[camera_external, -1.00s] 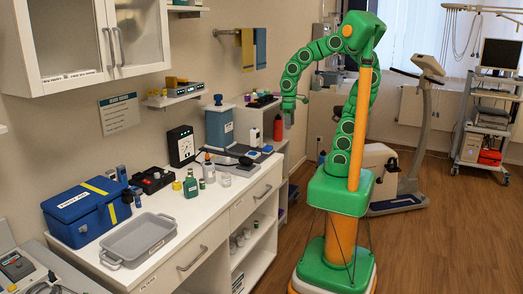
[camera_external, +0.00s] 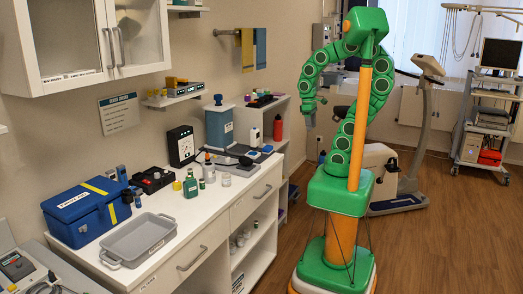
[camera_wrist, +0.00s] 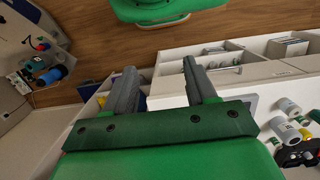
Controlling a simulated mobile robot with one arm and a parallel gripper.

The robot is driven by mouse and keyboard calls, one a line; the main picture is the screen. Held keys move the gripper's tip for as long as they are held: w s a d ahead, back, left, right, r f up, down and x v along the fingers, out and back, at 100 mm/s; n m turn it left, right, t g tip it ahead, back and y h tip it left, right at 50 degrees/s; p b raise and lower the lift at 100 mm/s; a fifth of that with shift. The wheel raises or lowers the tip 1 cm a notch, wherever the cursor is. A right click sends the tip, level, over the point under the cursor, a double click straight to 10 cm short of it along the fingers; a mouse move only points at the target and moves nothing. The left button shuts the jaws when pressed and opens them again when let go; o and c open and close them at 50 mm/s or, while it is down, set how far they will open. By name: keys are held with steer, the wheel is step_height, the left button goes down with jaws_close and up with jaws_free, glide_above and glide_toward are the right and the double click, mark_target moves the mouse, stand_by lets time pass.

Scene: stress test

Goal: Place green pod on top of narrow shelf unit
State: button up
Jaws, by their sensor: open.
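My gripper (camera_external: 310,119) hangs from the bent green arm, to the right of the narrow shelf unit and apart from it in the external view. In the wrist view its two grey fingers (camera_wrist: 158,87) are spread, with nothing seen between them. The narrow shelf unit (camera_external: 285,146) appears to be the white unit at the far end of the counter. A red bottle (camera_external: 278,128), a white bottle (camera_external: 254,136) and a dark tray (camera_external: 262,100) are on or by it. I cannot pick out a green pod for certain in either view.
The white counter (camera_external: 150,275) carries a blue first-aid box (camera_external: 85,215), a grey tray (camera_external: 140,240), a green bottle (camera_external: 190,185) and several small things. An exercise bike (camera_external: 412,150) and a monitor cart (camera_external: 485,125) stand right. Wooden floor (camera_external: 460,240) is clear in front.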

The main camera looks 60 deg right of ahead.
step_height(320, 180, up, 5)
steer(key=w+a+r+n+t, duration=0.1)
steer(key=w+a+r+n, duration=0.1)
steer(key=w+a, duration=0.75)
steer(key=w+a+r+n+t, duration=0.15)
steer(key=w+a, duration=0.35)
steer(key=w, duration=1)
steer(key=w+a+f+n+t+y, duration=0.1)
steer(key=w+a+n, duration=0.1)
steer(key=w+a, duration=0.5)
steer(key=w+a+f+n+t+y, duration=0.15)
steer(key=w+a, duration=0.25)
steer(key=a, duration=0.8)
steer(key=w+a+f+n+y, duration=0.1)
steer(key=w+a+n, duration=0.1)
steer(key=w+a, duration=0.5)
steer(key=shift+s+a+f, duration=0.1)
steer(key=shift+a+f, duration=0.6)
steer(key=shift+f, duration=3.45)
steer(key=shift+w+a+f, duration=0.1)
steer(key=shift+a+f, duration=0.55)
steer(key=shift+f, duration=3.55)
steer(key=shift+s+a+f, duration=0.1)
steer(key=shift+a+f, duration=0.6)
steer(key=shift+f, duration=3.45)
